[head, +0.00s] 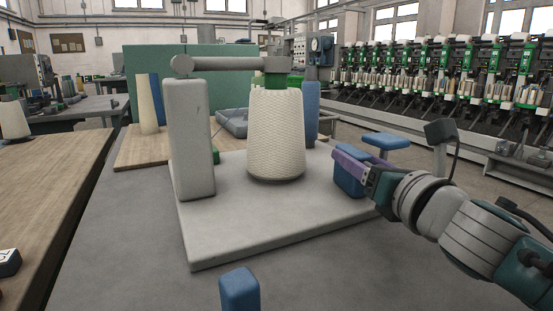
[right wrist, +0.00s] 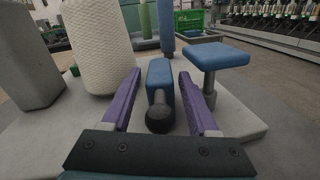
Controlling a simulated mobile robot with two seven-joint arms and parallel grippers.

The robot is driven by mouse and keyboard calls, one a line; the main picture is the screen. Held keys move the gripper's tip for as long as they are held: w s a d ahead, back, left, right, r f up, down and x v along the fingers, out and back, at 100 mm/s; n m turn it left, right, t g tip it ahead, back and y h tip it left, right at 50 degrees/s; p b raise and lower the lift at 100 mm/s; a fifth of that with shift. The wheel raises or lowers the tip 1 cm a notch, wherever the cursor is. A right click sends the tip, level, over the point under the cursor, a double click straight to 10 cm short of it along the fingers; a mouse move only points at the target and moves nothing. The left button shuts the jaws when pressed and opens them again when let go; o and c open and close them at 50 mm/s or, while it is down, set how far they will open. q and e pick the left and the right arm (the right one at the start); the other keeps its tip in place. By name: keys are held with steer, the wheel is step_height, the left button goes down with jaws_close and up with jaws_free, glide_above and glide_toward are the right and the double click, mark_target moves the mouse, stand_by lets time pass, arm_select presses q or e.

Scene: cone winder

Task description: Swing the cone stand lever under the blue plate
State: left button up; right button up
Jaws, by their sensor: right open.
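The cone stand has a grey base (head: 225,235), a thick grey post (head: 190,135) and a horizontal top arm (head: 235,64) over a cream yarn cone (head: 275,135). A blue block-shaped lever (right wrist: 160,75) with a dark ball knob (right wrist: 160,119) is at the base's right side. The blue plate (head: 385,140) sits on a short post to the right of the lever; it also shows in the right wrist view (right wrist: 215,56). My right gripper (right wrist: 160,73) is open, its purple fingers on either side of the lever. Contact cannot be told. My left gripper is out of view.
A small blue block (head: 240,288) stands at the front edge of view. A blue post (head: 311,113) rises behind the cone. A wooden board with a cream cone (head: 145,105) lies behind the stand. The base's front area is bare.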

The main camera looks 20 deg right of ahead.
steer(key=shift+w, duration=0.1)
steer(key=shift+c, duration=0.2)
jaws_close()
stand_by(1.2)
